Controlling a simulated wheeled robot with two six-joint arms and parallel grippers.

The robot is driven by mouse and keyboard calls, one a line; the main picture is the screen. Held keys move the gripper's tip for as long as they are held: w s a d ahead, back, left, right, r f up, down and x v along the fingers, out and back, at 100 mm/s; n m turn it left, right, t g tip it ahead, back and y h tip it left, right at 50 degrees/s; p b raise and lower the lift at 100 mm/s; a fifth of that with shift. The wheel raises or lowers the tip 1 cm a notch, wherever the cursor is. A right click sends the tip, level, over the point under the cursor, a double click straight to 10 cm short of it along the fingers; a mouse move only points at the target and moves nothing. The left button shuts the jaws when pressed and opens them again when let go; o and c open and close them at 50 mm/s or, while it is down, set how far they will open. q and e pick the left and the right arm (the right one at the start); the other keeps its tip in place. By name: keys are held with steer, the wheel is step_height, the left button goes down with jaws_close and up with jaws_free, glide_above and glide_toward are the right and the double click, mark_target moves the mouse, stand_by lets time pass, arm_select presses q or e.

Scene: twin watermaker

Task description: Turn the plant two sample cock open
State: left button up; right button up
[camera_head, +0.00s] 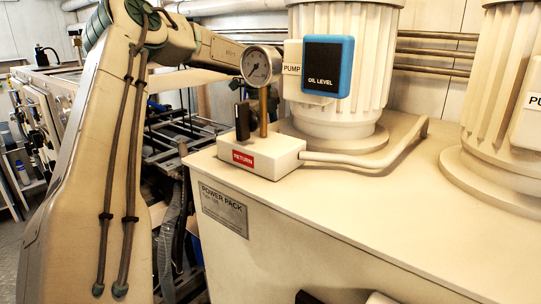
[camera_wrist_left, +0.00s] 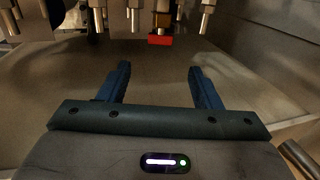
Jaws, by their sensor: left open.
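My left gripper (camera_wrist_left: 159,72) is open and empty in the left wrist view, its two blue fingers pointing forward, apart. Beyond the fingertips, near the top middle, a small red block (camera_wrist_left: 160,40) sits under a brass-coloured fitting (camera_wrist_left: 161,20). It may be a cock's handle; no label is readable and I cannot tell which plant it belongs to. The block is apart from the fingers and roughly in line with the gap between them. In the head view my left arm comes in from the left, but its gripper is hidden. My right gripper is not in view.
Several metal stubs (camera_wrist_left: 135,18) hang beside the red block in the left wrist view. In the head view, a cream power pack (camera_head: 330,215) fills the right, with a gauge (camera_head: 261,66), a red RETURN label (camera_head: 243,158) and an oil-level panel (camera_head: 328,66). Dark racking (camera_head: 180,140) stands behind my arm.

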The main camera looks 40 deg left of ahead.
arm_select(q)
steer(key=p+x, duration=0.2)
steer(key=x, duration=0.6)
steer(key=shift+w+f+p, duration=0.15)
steer(key=shift+f+p, duration=0.1)
steer(key=shift+p, duration=0.1)
steer(key=shift+w+f, duration=0.1)
steer(key=shift+f, duration=0.35)
